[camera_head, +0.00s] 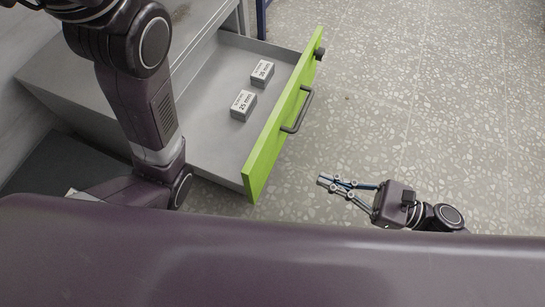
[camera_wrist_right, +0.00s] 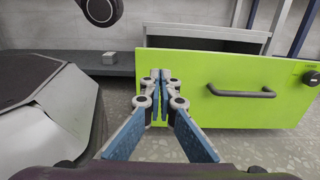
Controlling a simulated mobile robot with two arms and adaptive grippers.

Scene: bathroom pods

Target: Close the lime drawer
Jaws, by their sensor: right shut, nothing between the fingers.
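The lime drawer (camera_head: 283,122) stands pulled out, its lime front facing right, with a dark bar handle (camera_head: 300,110) on it. In the right wrist view the lime front (camera_wrist_right: 220,70) and its handle (camera_wrist_right: 241,93) fill the right half. My right gripper (camera_head: 324,180) is shut and empty. In the head view it is to the right of the front's near end and below the handle, apart from the handle. In the right wrist view its fingertips (camera_wrist_right: 160,84) overlap the left end of the front; I cannot tell whether they touch. My left gripper is not in view.
Two small labelled boxes, one nearer (camera_head: 243,106) and one farther (camera_head: 262,73), lie inside the drawer. A dark knob (camera_head: 319,54) sits at the front's far end. A small grey box (camera_wrist_right: 109,58) lies on a dark low shelf (camera_wrist_right: 75,62). The speckled floor (camera_head: 430,90) to the right is clear.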

